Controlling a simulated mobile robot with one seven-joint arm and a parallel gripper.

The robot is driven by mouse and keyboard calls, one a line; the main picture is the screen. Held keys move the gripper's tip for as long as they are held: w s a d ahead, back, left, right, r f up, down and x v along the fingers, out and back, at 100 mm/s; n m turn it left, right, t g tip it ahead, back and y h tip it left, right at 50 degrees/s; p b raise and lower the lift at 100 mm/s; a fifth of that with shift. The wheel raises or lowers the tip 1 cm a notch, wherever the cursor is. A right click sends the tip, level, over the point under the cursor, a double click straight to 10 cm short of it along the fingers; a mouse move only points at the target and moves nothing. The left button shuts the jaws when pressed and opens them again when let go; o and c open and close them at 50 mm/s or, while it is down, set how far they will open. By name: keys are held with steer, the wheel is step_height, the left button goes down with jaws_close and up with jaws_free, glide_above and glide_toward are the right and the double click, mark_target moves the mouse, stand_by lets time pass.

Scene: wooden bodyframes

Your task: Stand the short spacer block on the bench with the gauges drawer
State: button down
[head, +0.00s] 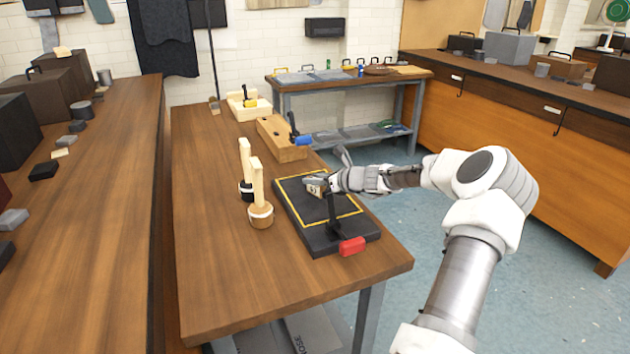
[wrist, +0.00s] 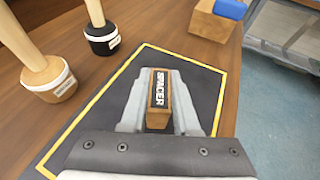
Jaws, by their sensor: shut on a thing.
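My gripper (head: 320,184) is shut on a small wooden block with a dark label reading SPACER (wrist: 159,92). In the wrist view the two grey fingers of my gripper (wrist: 160,80) press on both sides of the spacer block. The block is over a black board with a yellow outline (head: 290,205); I cannot tell whether it touches the board. The board lies on the middle wooden bench (head: 215,290). At the right stands a long orange-fronted bench (head: 480,115) with pale labels (head: 553,109) on its front, too small to read.
Two mallets stand by the board, one dark-headed (head: 246,187), one brown-headed (head: 261,214). A red-handled clamp (head: 352,246) is at its front edge. A wooden block with a blue clamp (head: 283,140) stands behind. The right bench holds a grey box (head: 510,47); blue floor (head: 420,240) is clear.

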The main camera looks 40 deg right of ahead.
steer(key=shift+f, duration=0.25)
steer(key=c, duration=0.7)
jaws_free()
steer(key=shift+r, duration=0.1)
steer(key=shift+o, duration=0.2)
